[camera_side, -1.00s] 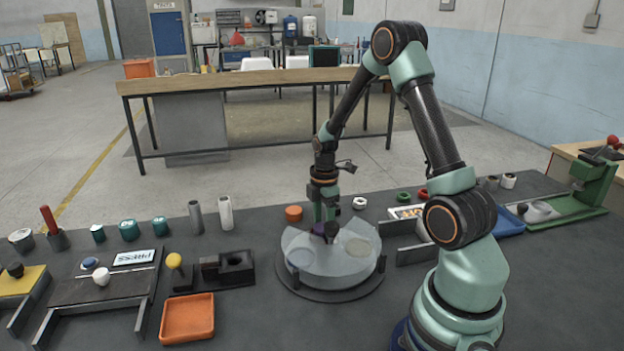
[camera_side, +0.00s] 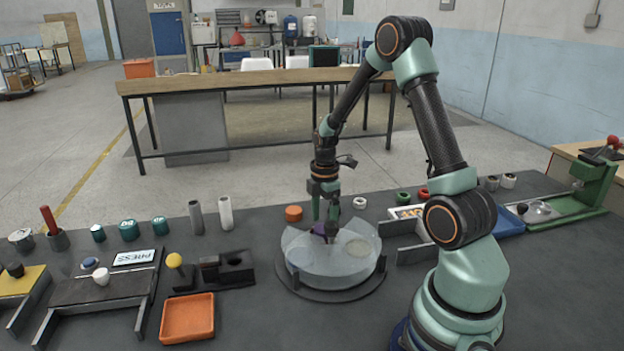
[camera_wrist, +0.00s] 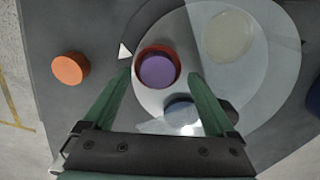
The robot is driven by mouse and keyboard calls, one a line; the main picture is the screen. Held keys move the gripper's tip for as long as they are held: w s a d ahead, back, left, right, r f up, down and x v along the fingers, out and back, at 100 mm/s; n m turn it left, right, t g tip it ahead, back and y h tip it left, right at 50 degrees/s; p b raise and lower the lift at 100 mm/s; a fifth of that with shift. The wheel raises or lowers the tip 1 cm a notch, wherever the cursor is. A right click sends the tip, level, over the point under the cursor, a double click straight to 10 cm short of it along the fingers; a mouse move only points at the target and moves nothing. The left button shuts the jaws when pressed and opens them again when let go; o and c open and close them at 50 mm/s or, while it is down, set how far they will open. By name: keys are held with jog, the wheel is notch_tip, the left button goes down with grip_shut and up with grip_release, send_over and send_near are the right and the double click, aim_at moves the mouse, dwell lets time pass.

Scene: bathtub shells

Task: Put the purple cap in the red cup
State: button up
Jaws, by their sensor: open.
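The purple cap (camera_wrist: 157,72) shows in the wrist view inside the round rim of the red cup (camera_wrist: 156,49). In the side view the purple cap (camera_side: 319,229) is a small patch below my gripper (camera_side: 325,218), and I cannot make out the red cup there. The cup stands in a sector of the clear-walled round turntable (camera_side: 330,270). My gripper is open, its two green fingers (camera_wrist: 160,73) spread on either side of the cup, with a gap to the cap. How deep the cap sits is hidden.
The turntable also holds a pale yellowish disc (camera_wrist: 228,36) and a blue round piece (camera_wrist: 181,112). An orange cylinder (camera_side: 293,213) stands just behind the turntable. An orange tray (camera_side: 187,317) and a black block fixture (camera_side: 236,268) lie to the left.

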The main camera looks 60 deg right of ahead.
notch_tip(320, 180, up, 10)
jog(key=s+a+r+m+t, duration=0.2)
jog(key=a+r+m, duration=0.3)
jog(key=a, duration=0.5)
jog(key=s+a+r+m+t, duration=0.3)
jog(key=a+r+m, duration=0.2)
jog(key=a, duration=0.5)
jog(key=shift+s+a+r+m+t, duration=0.15)
jog(key=shift+s+r+m+t, duration=0.15)
jog(key=shift+m, duration=0.7)
